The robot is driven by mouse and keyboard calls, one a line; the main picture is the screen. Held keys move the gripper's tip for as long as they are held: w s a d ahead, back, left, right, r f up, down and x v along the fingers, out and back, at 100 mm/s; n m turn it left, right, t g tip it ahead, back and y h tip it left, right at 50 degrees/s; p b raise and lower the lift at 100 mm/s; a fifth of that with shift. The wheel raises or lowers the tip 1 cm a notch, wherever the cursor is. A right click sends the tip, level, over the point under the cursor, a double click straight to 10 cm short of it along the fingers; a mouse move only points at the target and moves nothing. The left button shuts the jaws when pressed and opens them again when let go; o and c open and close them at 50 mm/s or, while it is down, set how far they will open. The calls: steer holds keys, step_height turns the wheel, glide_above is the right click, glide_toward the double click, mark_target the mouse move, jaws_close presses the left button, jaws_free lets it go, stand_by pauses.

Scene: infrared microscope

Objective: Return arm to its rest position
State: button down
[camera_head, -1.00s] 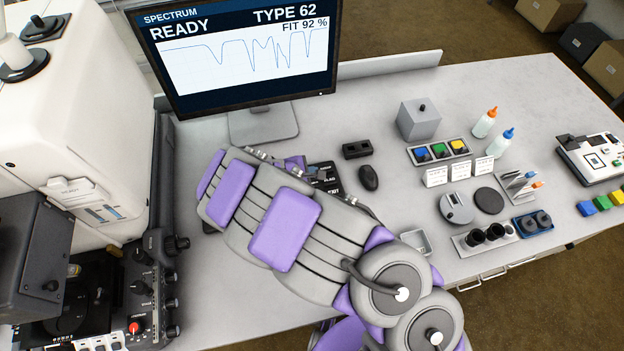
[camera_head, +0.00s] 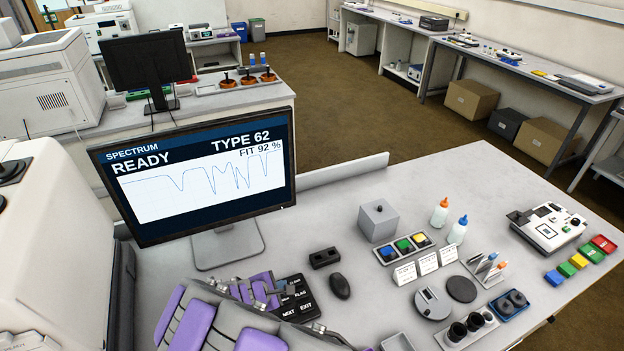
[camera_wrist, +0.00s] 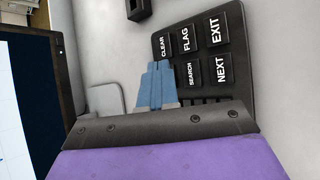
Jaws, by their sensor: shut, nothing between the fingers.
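My gripper is shut and empty. In the wrist view its two blue fingers (camera_wrist: 156,84) lie together, pointing toward the black keypad (camera_wrist: 238,72) with keys marked CLEAR, FLAG, EXIT, SEARCH and NEXT. The fingers overlap the keypad's edge in this view; I cannot tell whether they touch it. In the head view my purple and grey arm comes in from the bottom edge. It ends beside the keypad (camera_head: 299,303), partly covering it; the fingertips are not clear there. The monitor (camera_head: 200,178) reads READY, TYPE 62, FIT 92 %.
A mouse (camera_head: 340,286) and small black block (camera_head: 325,257) lie right of the keypad. Farther right stand a grey box (camera_head: 378,221), bottles (camera_head: 457,231), colored buttons (camera_head: 403,246) and sample holders. The white microscope (camera_head: 55,250) is at left. The bench's back middle is clear.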

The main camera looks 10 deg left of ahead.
steer(key=s+d+r+m+g+h, duration=0.15)
steer(key=d+r+m, duration=0.45)
steer(key=d+r, duration=0.6)
steer(key=d+r+m+g+h, duration=0.3)
steer(key=d+r+m, duration=0.4)
steer(key=d, duration=0.9)
steer(key=s+d+r+m+g+y, duration=0.2)
steer(key=s+d+r+m+g, duration=0.15)
steer(key=s, duration=0.65)
steer(key=s+d+r+m+g+y, duration=0.2)
steer(key=s+d+r+m+y, duration=0.15)
steer(key=s, duration=0.75)
steer(key=s+a+m+y, duration=0.2)
steer(key=s+a, duration=0.2)
steer(key=s, duration=0.5)
steer(key=shift+s+r+y, duration=0.2)
steer(key=shift+s+y, duration=0.1)
steer(key=shift+s, duration=0.1)
steer(key=shift+a, duration=0.15)
